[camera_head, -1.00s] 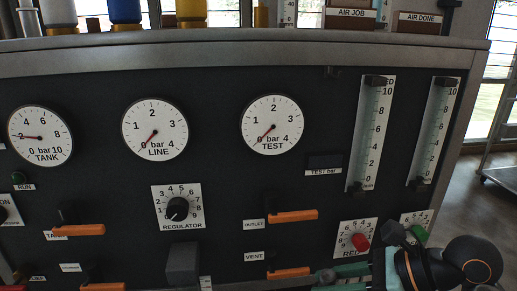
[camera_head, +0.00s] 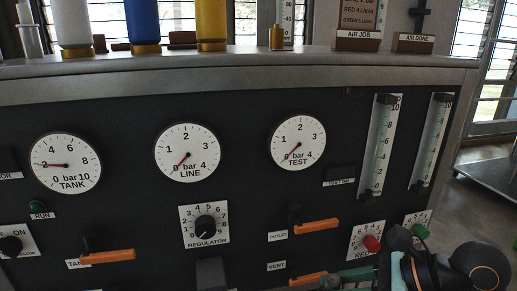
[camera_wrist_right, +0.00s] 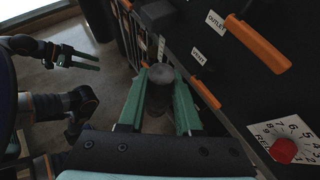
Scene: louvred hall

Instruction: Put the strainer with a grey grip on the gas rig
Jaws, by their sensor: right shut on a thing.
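My right gripper (camera_wrist_right: 160,105) is shut on a dark grey cylinder (camera_wrist_right: 158,98) with a round, paler top, seen between its green fingers in the right wrist view. This looks like the strainer's grey grip; its lower part is hard to make out. In the head view my right gripper (camera_head: 338,280) is at the bottom edge, by the lower orange handle, and what it holds is not clear there. The gas rig (camera_head: 120,115) is the dark panel with gauges. My left gripper (camera_wrist_right: 78,58) is open and empty at the left of the right wrist view.
Orange handles (camera_head: 314,227) stick out from the panel close to my right gripper. A red knob (camera_head: 372,243) and two flow tubes (camera_head: 379,145) are at the right. A dark grey block (camera_head: 211,273) juts out low on the panel. Coloured cylinders (camera_head: 143,25) stand on top.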

